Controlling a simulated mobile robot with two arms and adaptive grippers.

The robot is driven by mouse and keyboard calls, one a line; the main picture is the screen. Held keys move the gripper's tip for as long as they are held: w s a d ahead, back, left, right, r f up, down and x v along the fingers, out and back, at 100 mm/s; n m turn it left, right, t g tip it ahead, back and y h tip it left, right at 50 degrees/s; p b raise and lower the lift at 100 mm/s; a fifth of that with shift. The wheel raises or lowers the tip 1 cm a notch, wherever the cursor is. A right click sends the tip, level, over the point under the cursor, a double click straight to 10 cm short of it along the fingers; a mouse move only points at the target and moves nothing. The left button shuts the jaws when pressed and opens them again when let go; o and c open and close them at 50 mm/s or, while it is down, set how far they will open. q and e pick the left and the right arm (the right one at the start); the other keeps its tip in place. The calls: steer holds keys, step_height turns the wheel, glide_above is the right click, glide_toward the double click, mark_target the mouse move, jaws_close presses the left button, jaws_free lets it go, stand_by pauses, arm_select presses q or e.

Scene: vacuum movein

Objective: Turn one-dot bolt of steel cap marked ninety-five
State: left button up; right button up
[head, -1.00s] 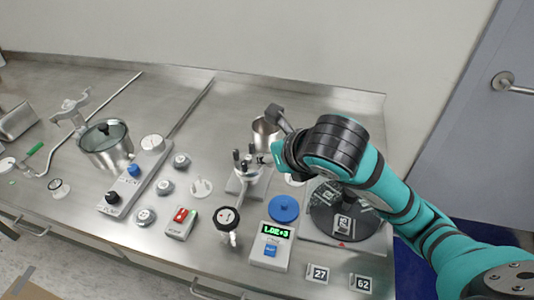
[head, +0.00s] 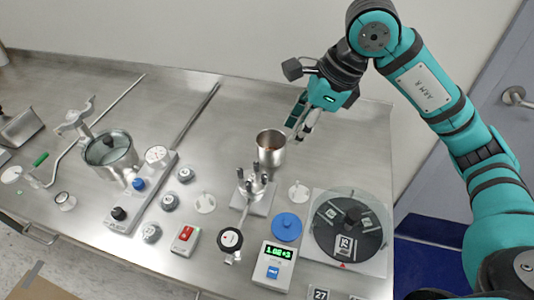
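No marking ninety-five and no single dot is readable in the head view. Small round grey steel pieces lie left of centre: one (head: 185,174), a second (head: 169,202) and a third (head: 151,233); I cannot tell whether one is the named cap. A stand with upright dark-tipped posts (head: 256,188) is near the middle, and an open steel cup (head: 270,147) is just behind it. My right gripper (head: 302,120) is up and right of the cup, pointing down. Its fingers look apart, with nothing between them. My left gripper is not in view.
A dark turntable (head: 347,230) is at the right with a number tag on it. A scale with green digits (head: 272,265), a blue disc (head: 287,227) and a red-button box (head: 185,238) are in front. The back right bench is clear.

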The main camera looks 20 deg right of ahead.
step_height(320, 180, up, 2)
steer(key=n, duration=0.1)
steer(key=p, duration=0.3)
glide_toward(265, 176)
steer(key=shift+g, duration=0.3)
steer(key=x, duration=0.9)
steer(key=shift+w, duration=0.25)
jaws_close()
